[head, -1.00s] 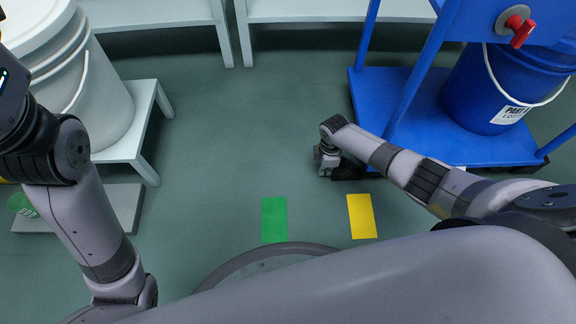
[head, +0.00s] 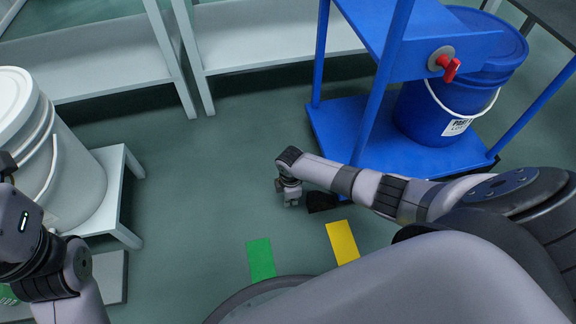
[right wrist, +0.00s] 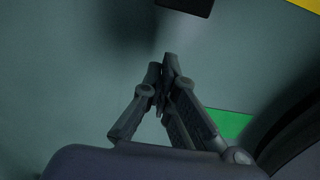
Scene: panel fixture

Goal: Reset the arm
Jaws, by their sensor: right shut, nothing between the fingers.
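My right gripper (head: 292,198) hangs at the end of my right arm, low over the green floor in the middle of the head view, left of the blue cart. In the right wrist view its fingers (right wrist: 168,66) meet at the tips, with nothing between them. My left arm comes in at the left edge of the head view, bent near the white bucket. The left gripper does not show in the head view.
A blue cart (head: 322,118) holds a blue bucket (head: 425,110); a red valve handle (head: 449,67) sits above. A white bucket (head: 75,185) stands on a white stand (head: 124,190) at left. Green (head: 261,260) and yellow (head: 342,241) floor marks lie near my base. The middle floor is clear.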

